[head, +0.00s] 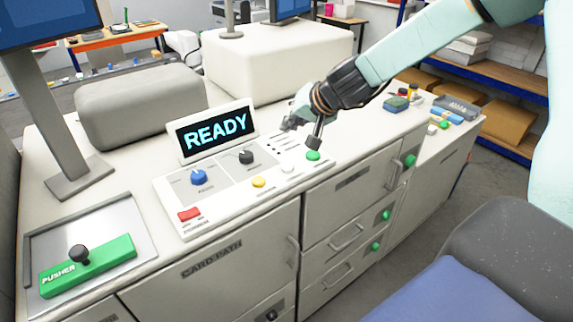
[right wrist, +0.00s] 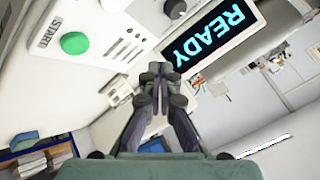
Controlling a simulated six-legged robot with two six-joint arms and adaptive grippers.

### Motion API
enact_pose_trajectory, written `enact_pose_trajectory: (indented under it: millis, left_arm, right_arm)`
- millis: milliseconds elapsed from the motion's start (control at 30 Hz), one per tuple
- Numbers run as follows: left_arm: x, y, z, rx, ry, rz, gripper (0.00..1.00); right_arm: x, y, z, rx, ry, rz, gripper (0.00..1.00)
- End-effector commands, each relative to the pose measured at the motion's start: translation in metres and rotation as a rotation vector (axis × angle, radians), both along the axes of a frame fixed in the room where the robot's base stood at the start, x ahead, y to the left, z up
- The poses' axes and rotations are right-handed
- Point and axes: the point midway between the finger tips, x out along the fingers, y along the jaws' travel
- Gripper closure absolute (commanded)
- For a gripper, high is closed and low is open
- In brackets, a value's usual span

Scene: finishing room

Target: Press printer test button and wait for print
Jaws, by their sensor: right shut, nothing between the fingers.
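The printer control panel (head: 222,182) is a sloped white console with a small screen (head: 211,132) reading READY, which also shows in the right wrist view (right wrist: 215,35). Along its front are a red button (head: 189,214), a yellow button (head: 258,182), a white button (head: 288,168) and a green button (head: 313,155). In the right wrist view the green button (right wrist: 75,43) has a START label beside it. I cannot read which button is the test one. My right gripper (head: 316,144) is shut and empty, over the panel's right end near the green button; contact is unclear. My left gripper is out of view.
A blue knob (head: 198,177) and a black knob (head: 246,157) stand on the panel. A green PUSHER block (head: 88,265) with a black knob lies in a tray at front left. A monitor stand (head: 62,130) and pale machine housings (head: 262,70) stand behind.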

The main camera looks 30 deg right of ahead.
Motion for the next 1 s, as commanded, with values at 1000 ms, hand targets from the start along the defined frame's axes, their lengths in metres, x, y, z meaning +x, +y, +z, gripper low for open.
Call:
enact_pose_trajectory:
  millis: [1000]
  left_arm:
    - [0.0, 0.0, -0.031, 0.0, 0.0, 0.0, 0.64]
  right_arm:
    - [0.002, -0.001, -0.05, -0.001, 0.0, 0.003, 1.0]
